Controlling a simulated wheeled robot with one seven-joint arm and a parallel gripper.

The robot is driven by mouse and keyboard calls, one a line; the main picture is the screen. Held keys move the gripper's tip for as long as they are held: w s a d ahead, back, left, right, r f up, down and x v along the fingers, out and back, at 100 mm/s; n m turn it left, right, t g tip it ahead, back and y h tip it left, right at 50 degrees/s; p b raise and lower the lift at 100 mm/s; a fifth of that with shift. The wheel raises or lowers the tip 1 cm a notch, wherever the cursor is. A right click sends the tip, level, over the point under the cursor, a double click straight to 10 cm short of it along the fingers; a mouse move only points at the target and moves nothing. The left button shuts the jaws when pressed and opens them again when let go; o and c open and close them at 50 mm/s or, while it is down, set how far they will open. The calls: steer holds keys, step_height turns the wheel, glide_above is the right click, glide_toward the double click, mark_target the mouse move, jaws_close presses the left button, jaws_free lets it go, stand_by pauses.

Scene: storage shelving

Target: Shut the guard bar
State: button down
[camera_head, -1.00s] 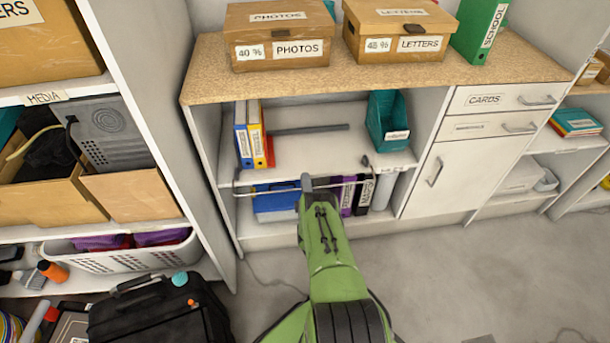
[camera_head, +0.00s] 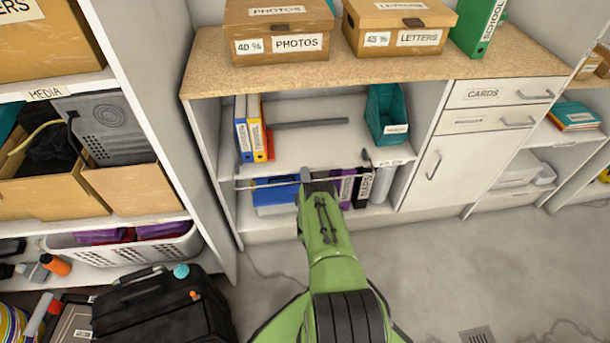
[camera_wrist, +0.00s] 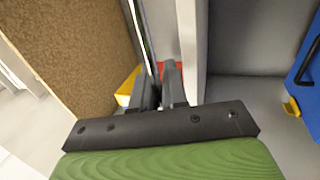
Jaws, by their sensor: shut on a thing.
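The guard bar (camera_head: 265,185) is a thin metal rod across the front of the open shelf unit, near the edge of its middle board. My gripper (camera_head: 306,176) is at about the middle of the bar, with my green arm reaching up from below. In the wrist view the bar (camera_wrist: 142,38) runs down from the top edge to my gripper (camera_wrist: 163,75), whose dark fingers are shut on it. The exact contact is partly hidden by the fingers. The bar's right end is hard to make out beside the dark bracket.
Upright binders (camera_head: 242,135) and a teal file holder (camera_head: 386,115) stand on the middle board (camera_head: 300,155). A blue box (camera_head: 277,195) and more binders stand below. The wooden top (camera_head: 350,65) carries boxes. A black case (camera_head: 160,310) is on the floor at left; the floor at right is mostly clear.

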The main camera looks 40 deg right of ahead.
steer(key=w+d+r+g+y+p, duration=0.1)
steer(key=g+y, duration=0.2)
steer(key=g, duration=0.2)
steer(key=w+r+g+y+p, duration=0.1)
steer(key=g+y, duration=0.2)
steer(key=g, duration=0.2)
steer(key=w+d+r+g+y+p, duration=0.1)
steer(key=r+g+y, duration=0.1)
steer(key=g+y, duration=0.2)
steer(key=shift+w+d+g, duration=0.3)
steer(key=shift+w+g, duration=0.1)
steer(key=shift+g, duration=0.3)
steer(key=shift+r+y+b, duration=0.1)
steer(key=shift+y+b, duration=0.2)
steer(key=shift+b, duration=0.25)
steer(key=shift+r+g+b, duration=0.15)
steer(key=shift+g+b, duration=0.3)
steer(key=shift+g, duration=0.05)
steer(key=c, duration=1.3)
jaws_free()
steer(key=shift+w, duration=0.1)
steer(key=shift+o, duration=0.2)
